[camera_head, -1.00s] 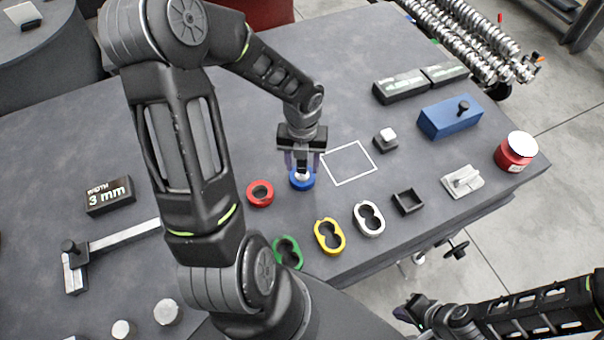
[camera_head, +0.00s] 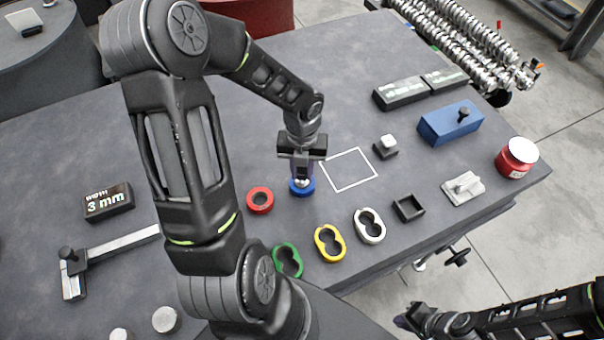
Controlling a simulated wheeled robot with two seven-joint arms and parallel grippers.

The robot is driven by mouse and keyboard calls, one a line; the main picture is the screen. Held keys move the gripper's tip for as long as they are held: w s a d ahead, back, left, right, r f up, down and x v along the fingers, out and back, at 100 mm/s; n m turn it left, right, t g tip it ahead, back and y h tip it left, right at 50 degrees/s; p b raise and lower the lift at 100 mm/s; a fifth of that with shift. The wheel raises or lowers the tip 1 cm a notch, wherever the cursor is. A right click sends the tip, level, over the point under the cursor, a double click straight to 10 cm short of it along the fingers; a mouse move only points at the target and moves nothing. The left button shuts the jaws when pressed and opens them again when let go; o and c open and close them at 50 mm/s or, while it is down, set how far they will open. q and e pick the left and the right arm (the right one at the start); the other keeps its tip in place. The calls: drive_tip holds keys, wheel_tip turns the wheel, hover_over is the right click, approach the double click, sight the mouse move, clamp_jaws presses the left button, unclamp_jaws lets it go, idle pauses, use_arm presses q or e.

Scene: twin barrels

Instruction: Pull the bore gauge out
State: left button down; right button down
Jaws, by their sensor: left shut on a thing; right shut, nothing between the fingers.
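A blue ring (camera_head: 302,192) lies on the table below my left gripper (camera_head: 302,178). My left gripper points down and is shut on a small pale silvery piece that shows at the ring's centre, probably the bore gauge. Most of this piece is hidden by the fingers, and I cannot tell how deep it sits in the ring. My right gripper (camera_head: 404,319) is shut and empty at the lower right, off the table's front edge.
A red ring (camera_head: 260,200) lies left of the blue one. Green (camera_head: 288,260), yellow (camera_head: 330,243) and white (camera_head: 370,226) two-hole pieces line the front edge. A white outlined square (camera_head: 348,170) is bare. A blue block (camera_head: 450,123) and red jar (camera_head: 516,160) stand at right.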

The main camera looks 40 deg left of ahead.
use_arm(q)
drive_tip(key=shift+r+p, duration=0.6)
drive_tip(key=shift+p, duration=0.2)
idle(0.8)
idle(0.4)
drive_tip(key=shift+r, duration=0.2)
drive_tip(key=shift+r+p, duration=2.75)
drive_tip(key=shift+p, duration=0.25)
drive_tip(key=shift+r, duration=2.55)
drive_tip(key=shift+w, duration=0.15)
